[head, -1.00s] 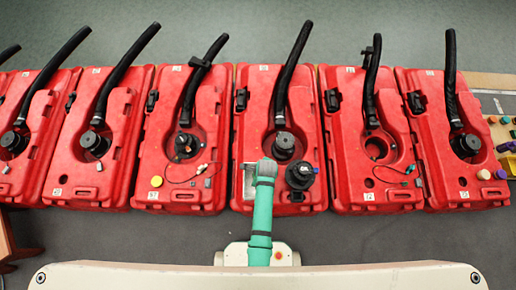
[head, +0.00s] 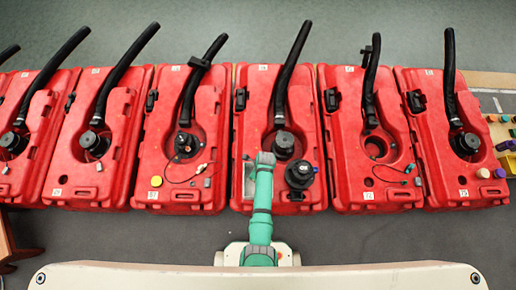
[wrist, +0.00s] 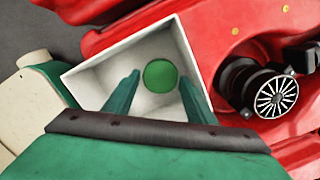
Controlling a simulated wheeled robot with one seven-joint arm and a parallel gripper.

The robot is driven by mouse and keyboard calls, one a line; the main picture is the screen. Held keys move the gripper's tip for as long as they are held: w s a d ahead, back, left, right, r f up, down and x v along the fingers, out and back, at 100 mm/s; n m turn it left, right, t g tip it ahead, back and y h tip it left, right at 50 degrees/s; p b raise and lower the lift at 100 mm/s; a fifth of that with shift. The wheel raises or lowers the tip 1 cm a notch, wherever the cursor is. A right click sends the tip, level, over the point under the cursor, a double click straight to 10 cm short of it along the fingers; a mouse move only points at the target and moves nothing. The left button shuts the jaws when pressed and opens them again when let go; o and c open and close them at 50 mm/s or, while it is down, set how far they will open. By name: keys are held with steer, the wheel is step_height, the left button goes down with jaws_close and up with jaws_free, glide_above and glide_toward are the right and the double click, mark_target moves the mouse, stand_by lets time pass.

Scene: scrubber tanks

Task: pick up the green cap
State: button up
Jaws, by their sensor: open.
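The green cap (wrist: 160,75) is a round disc lying inside a white open-topped box (wrist: 96,75). The box (head: 249,182) also shows in the head view on a red tank (head: 242,130), partly covered by my arm; the cap cannot be made out there. My gripper (wrist: 159,80) is open and points into the box. In the wrist view its two green fingers appear on either side of the cap, with a gap to it on both sides. Whether the fingertips are down at the cap's height I cannot tell.
A black round fitting with a spoked face (wrist: 275,97) stands close to the box's right side. Black hoses (head: 292,72) rise from the row of red tanks. Several small coloured parts lie at far right.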

steer(key=shift+w+a+f, duration=0.1)
steer(key=shift+w+f, duration=0.05)
steer(key=shift+f, duration=0.7)
steer(key=shift+w+a+f, duration=0.1)
steer(key=shift+w+f, duration=0.05)
steer(key=shift+f, duration=0.65)
steer(key=shift+d, duration=0.1)
steer(key=shift+s, duration=0.1)
steer(key=c, duration=0.7)
steer(key=shift+s, duration=0.1)
steer(key=shift+r, duration=0.1)
